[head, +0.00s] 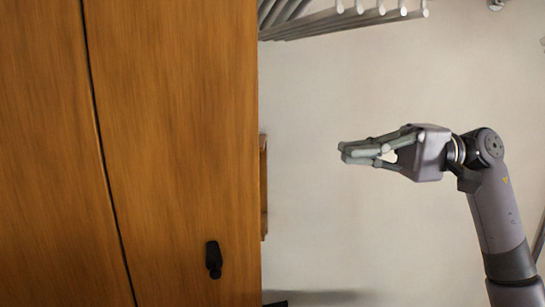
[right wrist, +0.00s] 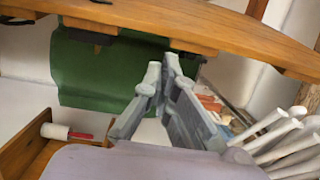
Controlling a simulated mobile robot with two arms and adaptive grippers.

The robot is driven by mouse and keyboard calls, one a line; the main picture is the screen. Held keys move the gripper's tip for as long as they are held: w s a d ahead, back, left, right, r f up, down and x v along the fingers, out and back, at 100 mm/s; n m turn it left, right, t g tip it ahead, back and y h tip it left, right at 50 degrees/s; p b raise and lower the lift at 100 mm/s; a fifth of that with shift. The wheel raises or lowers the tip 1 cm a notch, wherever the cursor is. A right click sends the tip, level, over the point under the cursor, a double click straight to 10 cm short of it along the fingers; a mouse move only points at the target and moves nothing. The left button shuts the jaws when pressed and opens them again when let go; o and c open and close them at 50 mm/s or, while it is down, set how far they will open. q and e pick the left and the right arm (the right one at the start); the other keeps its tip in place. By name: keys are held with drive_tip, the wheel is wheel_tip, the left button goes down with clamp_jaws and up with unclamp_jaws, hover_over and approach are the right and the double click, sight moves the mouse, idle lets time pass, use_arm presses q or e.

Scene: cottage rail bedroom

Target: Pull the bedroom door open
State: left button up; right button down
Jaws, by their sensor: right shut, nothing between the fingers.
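A tall wooden panel, seemingly the bedroom door (head: 180,130), fills the left of the head view. A dark seam runs down it, with more wood to the left. A small black handle (head: 213,259) is on it, low and near its right edge. I cannot tell whether the door is ajar. My right gripper (head: 345,153) is right of the panel and above the handle in the picture, apart from both, its fingers pointing left. It is shut and empty. Its closed fingertips show in the right wrist view (right wrist: 162,70). My left gripper is not in view.
Grey rods (head: 340,20) with pale ends are at the top of the head view, before a pale wall (head: 320,230). The right wrist view shows a wooden beam (right wrist: 190,30), a green sheet (right wrist: 95,75), a white roller (right wrist: 55,131) and pale rods (right wrist: 280,140) close by the fingers.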

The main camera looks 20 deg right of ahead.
sight(228, 162)
drive_tip(key=w+a+n+g, duration=0.4)
drive_tip(key=w+a+g, duration=0.25)
drive_tip(key=w, duration=0.55)
drive_tip(key=shift+t, duration=0.35)
drive_tip(key=s+a+p, duration=0.1)
drive_tip(key=s+a, duration=0.1)
drive_tip(key=a, duration=0.1)
drive_tip(key=s+a+p, duration=0.1)
drive_tip(key=a+p, duration=0.1)
drive_tip(key=a, duration=0.2)
drive_tip(key=s+a+f+p, duration=0.1)
drive_tip(key=s+a, duration=0.1)
drive_tip(key=a, duration=0.2)
drive_tip(key=shift+s+p, duration=0.3)
drive_tip(key=shift+p, duration=0.05)
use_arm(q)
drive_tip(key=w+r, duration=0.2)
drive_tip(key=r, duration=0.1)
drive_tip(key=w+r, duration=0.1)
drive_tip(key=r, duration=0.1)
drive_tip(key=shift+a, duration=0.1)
use_arm(e)
drive_tip(key=shift+s+a, duration=0.1)
drive_tip(key=shift+a, duration=0.05)
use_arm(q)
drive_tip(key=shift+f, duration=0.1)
